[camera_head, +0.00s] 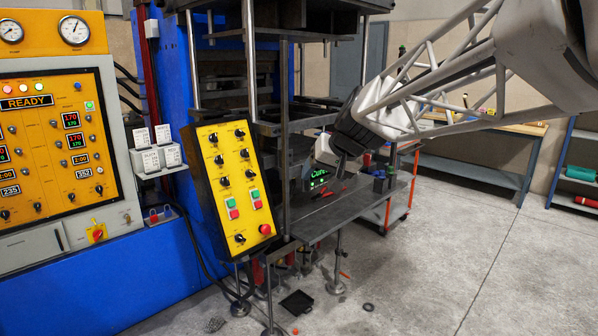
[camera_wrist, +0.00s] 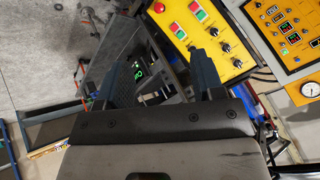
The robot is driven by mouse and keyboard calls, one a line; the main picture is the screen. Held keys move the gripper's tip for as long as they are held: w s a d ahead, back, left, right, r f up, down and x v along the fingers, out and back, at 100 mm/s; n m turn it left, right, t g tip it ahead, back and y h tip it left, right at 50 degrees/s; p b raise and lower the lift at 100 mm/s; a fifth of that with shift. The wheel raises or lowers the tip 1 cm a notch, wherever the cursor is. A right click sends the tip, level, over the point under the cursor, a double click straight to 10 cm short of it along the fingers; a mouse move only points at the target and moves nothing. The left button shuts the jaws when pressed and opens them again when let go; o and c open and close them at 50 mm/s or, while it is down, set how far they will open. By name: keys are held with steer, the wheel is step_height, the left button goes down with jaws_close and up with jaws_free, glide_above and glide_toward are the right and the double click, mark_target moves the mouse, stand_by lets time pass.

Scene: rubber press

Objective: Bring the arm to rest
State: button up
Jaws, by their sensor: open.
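My arm (camera_head: 440,85) reaches in from the upper right of the head view, a pale lattice link ending in a dark wrist. My gripper (camera_head: 338,163) points down in front of the press, above and near its lower shelf (camera_head: 345,208). A small dark unit with a green display (camera_head: 319,178) sits behind the gripper, and the display also shows between the fingers in the wrist view (camera_wrist: 138,73). The fingertips are partly hard to make out in the head view.
A yellow button panel (camera_head: 233,187) stands close left of my gripper. The press columns (camera_head: 284,130) rise behind it. A blue cabinet with a yellow control panel (camera_head: 58,150) fills the left. A workbench (camera_head: 460,160) stands at the back right. The floor at right is open.

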steer(key=s+d+f+g+h, duration=0.1)
steer(key=s+d+f, duration=0.3)
steer(key=s, duration=0.7)
steer(key=s+d+f+g+h, duration=0.1)
steer(key=s+d+f, duration=0.4)
steer(key=s, duration=0.6)
steer(key=s+d+f+m+h, duration=0.1)
steer(key=s+d+f+h, duration=0.2)
steer(key=s+f, duration=0.3)
steer(key=s+d, duration=0.1)
steer(key=s, duration=0.4)
steer(key=shift+s+d+g, duration=0.15)
steer(key=shift+d+g, duration=0.05)
steer(key=shift+g, duration=0.2)
steer(key=shift+c, duration=0.2)
